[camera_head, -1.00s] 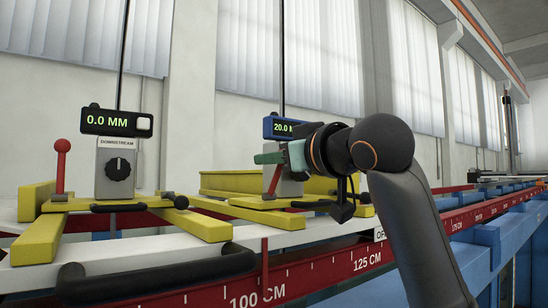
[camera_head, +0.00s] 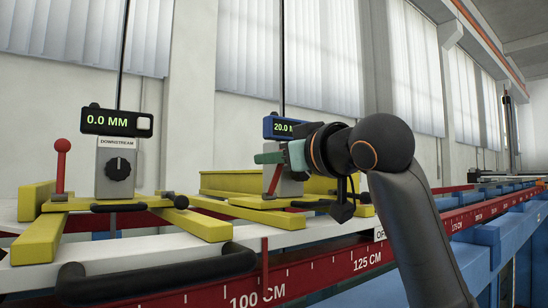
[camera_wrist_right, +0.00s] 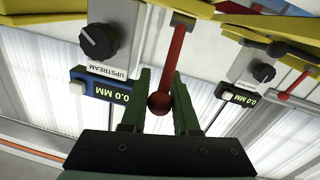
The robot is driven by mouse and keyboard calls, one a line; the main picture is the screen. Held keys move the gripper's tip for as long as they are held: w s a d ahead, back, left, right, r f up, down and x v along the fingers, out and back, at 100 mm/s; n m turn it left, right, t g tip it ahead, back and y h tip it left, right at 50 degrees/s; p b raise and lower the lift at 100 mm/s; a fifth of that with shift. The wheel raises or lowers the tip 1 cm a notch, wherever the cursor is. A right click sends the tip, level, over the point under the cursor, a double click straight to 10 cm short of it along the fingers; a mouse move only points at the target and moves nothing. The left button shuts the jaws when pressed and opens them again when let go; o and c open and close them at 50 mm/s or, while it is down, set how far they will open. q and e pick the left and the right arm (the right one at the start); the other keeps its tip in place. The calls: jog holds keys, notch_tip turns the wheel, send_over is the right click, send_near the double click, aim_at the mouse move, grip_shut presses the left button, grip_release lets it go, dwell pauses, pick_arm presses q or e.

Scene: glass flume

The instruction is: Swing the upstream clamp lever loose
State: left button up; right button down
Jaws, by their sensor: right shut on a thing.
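The upstream clamp lever is a red rod with a ball end (camera_wrist_right: 159,103). In the wrist view the ball sits between the green fingers of my right gripper (camera_wrist_right: 160,108), which is shut on it. In the head view the lever's red rod (camera_head: 273,181) leans, its top hidden behind the fingers of my right gripper (camera_head: 280,157). Behind it is the grey upstream gauge box (camera_wrist_right: 113,38), labelled UPSTREAM, with a black knob. The blue-framed display (camera_head: 275,125) above it is partly covered and shows "20.0". My left gripper is out of view.
To the left, the downstream gauge (camera_head: 120,170) reads 0.0 MM, with its own upright red ball lever (camera_head: 61,165). Yellow carriage bars (camera_head: 190,224) and a black handle (camera_head: 150,275) lie near the red scale rail (camera_head: 320,268). Thin vertical rods rise above both gauges.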

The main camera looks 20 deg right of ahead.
jog(key=shift+s+d+f+m+t+y+b, duration=0.1)
jog(key=shift+s+d+f+t+y+b, duration=0.3)
jog(key=shift+t+b, duration=0.9)
jog(key=shift+s+a+f+m+t+b, duration=0.1)
jog(key=shift+s+f+t+b, duration=0.3)
jog(key=shift+b, duration=1.45)
jog(key=shift+s+d+f+m+t+y+b, duration=0.15)
jog(key=shift+s+t+b, duration=0.5)
jog(key=shift+t+b, duration=0.7)
jog(key=shift+s+d+f+t+b, duration=0.15)
jog(key=shift+s+t+b, duration=0.25)
jog(key=shift+b, duration=0.7)
jog(key=shift+t+y, duration=0.25)
jog(key=shift+b, duration=0.3)
jog(key=c, duration=0.7)
grip_release()
jog(key=shift+o, duration=0.2)
